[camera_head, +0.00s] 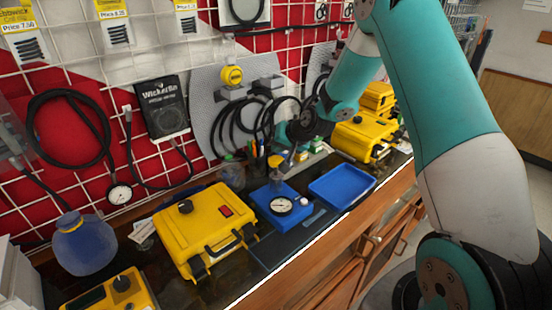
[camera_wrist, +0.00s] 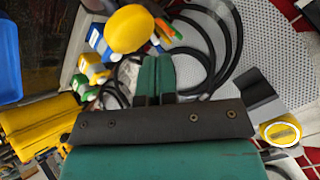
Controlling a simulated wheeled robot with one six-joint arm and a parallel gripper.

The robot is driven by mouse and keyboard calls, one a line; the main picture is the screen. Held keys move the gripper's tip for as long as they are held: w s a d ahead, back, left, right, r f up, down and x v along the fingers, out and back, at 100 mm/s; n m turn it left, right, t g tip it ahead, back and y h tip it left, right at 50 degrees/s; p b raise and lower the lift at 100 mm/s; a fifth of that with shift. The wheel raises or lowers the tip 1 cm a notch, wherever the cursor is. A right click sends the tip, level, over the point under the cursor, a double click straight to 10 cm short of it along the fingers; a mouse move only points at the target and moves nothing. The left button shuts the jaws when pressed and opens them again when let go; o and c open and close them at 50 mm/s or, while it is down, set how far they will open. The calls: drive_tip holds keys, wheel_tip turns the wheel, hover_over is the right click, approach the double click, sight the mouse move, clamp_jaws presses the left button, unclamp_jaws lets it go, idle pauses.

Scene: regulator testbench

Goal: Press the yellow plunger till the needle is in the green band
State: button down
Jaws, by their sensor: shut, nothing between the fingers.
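A blue block (camera_head: 266,216) stands on the bench and carries a round white-faced dial (camera_head: 281,205). Its needle and green band are too small to read. A large rounded yellow knob (camera_wrist: 128,28) shows close up in the wrist view, just beyond my fingertips and slightly left. It looks like the plunger top, but I cannot be sure. My gripper (camera_head: 287,140) is shut and empty, above and behind the block. Its teal fingers show in the wrist view (camera_wrist: 153,72); contact with the knob cannot be told.
An empty blue tray (camera_head: 342,185) lies right of the block. A yellow case (camera_head: 205,228) stands left, and more yellow cases (camera_head: 362,135) stand behind right. Pens and small boxes sit behind the block. Black hoses (camera_head: 240,125) hang on the wall grid close to my gripper.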

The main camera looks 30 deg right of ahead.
sight(277, 157)
drive_tip(key=shift+f+b, duration=0.3)
drive_tip(key=shift+f, duration=0.05)
drive_tip(key=shift+f+b, duration=1.35)
drive_tip(key=shift+f, duration=0.3)
idle(1.2)
drive_tip(key=shift+r, duration=0.1)
drive_tip(key=shift+r+p, duration=1.2)
drive_tip(key=shift+r, duration=0.75)
drive_tip(key=shift+r, duration=0.1)
drive_tip(key=shift+r+p, duration=1.6)
drive_tip(key=shift+r, duration=0.8)
drive_tip(key=shift+a, duration=0.1)
